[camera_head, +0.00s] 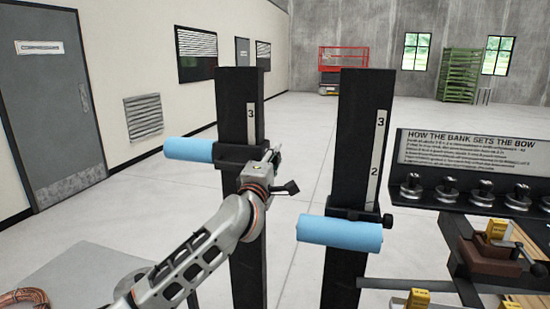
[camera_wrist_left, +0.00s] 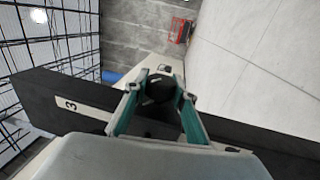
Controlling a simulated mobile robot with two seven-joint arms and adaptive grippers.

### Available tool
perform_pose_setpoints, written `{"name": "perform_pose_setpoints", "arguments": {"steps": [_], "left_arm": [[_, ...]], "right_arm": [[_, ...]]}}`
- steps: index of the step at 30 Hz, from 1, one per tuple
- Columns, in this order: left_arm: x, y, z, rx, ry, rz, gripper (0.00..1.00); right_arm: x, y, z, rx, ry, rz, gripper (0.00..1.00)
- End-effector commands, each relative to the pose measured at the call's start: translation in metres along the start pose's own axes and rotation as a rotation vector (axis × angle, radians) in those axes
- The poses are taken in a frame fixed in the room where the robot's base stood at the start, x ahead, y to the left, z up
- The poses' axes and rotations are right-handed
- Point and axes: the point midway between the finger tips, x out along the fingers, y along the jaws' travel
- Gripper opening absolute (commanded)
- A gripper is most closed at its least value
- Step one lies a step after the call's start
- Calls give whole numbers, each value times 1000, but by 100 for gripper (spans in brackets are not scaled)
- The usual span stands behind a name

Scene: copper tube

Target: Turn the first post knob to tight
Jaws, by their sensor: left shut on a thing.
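Two black posts stand upright: the left post (camera_head: 240,105) and the right post (camera_head: 362,130). Each has a dark collar with a light blue roller, the left roller (camera_head: 188,149) sitting higher than the right roller (camera_head: 340,233). My left gripper (camera_head: 272,162) is at the right side of the left post's collar (camera_head: 231,155). In the left wrist view, the fingers of my left gripper (camera_wrist_left: 160,82) are closed around a round black knob (camera_wrist_left: 159,90) on the post (camera_wrist_left: 60,90). In the head view my gripper hides this knob. The right post's knob (camera_head: 387,220) is in plain view. My right gripper is not in view.
A dark rack with a sign (camera_head: 470,150) and several metal weights stands at the right. Below it is a bench with a brown clamp (camera_head: 488,252) and yellow blocks. Coiled copper tube (camera_head: 25,298) lies at the lower left. Floor between the posts is clear.

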Motion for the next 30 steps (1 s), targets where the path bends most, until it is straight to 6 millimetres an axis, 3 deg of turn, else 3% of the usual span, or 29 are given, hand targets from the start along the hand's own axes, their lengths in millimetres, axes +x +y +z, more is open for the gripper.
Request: {"name": "perform_pose_setpoints", "arguments": {"steps": [5, 6, 8, 20, 26, 30], "left_arm": [[1, 6, -1, 2, 1, 9, 4], [1, 6, -1, 2, 1, 9, 31], [1, 5, -1, 2, 1, 9, 43], [-3, 1, 0, 0, 0, 3, 43], [-24, 0, -1, 2, 0, 3, 43], [-50, 0, -1, 1, 0, 3, 43]], "right_arm": [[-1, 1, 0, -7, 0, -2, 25], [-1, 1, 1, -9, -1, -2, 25], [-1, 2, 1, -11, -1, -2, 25], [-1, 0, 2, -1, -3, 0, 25], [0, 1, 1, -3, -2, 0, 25], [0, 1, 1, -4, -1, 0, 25]]}}
